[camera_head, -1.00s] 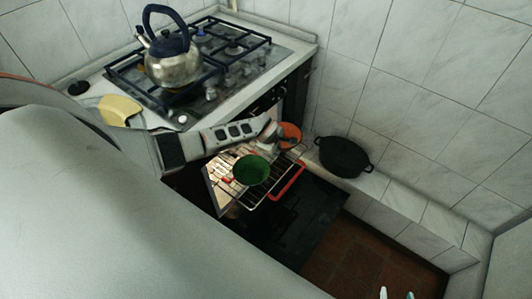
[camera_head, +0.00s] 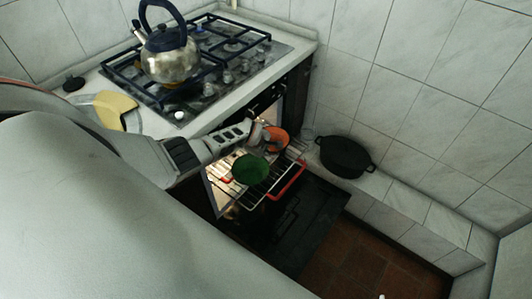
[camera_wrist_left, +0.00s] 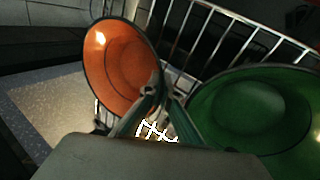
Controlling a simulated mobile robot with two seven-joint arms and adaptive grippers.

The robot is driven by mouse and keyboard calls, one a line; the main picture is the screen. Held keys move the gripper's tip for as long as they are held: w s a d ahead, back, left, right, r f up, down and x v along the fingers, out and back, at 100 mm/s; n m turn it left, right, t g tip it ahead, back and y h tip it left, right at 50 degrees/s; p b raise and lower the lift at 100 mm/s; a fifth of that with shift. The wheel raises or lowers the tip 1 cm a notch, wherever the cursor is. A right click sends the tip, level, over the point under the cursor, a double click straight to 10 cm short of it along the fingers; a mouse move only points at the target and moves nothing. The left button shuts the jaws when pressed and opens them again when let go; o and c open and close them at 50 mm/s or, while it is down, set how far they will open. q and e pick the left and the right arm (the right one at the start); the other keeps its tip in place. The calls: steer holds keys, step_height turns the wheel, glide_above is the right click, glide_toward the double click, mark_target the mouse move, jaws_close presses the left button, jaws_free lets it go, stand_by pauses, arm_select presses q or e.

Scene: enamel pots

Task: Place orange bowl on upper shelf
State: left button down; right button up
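The orange bowl (camera_head: 279,136) is tilted above the far part of the wire rack (camera_head: 286,170) at the open oven. In the left wrist view the orange bowl (camera_wrist_left: 122,68) fills the upper left, with its inside facing the camera. My left gripper (camera_wrist_left: 162,88) is shut on its right rim. In the head view my left gripper (camera_head: 262,136) is small and partly hidden beside the bowl. A green bowl (camera_head: 251,168) sits at the near side of the rack, and it also shows in the left wrist view (camera_wrist_left: 262,112). Only a pale sliver, perhaps my right gripper, shows at the bottom edge.
A black pot (camera_head: 345,156) stands on the tiled ledge right of the oven. A steel kettle (camera_head: 170,60) stands on the gas hob (camera_head: 217,84) above. The dark oven door (camera_head: 300,232) hangs open below the rack. Tiled walls close off the back and right.

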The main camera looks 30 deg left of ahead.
arm_select(q)
steer(key=shift+f, duration=0.15)
steer(key=c, duration=2.3)
jaws_free()
steer(key=shift+s, duration=0.1)
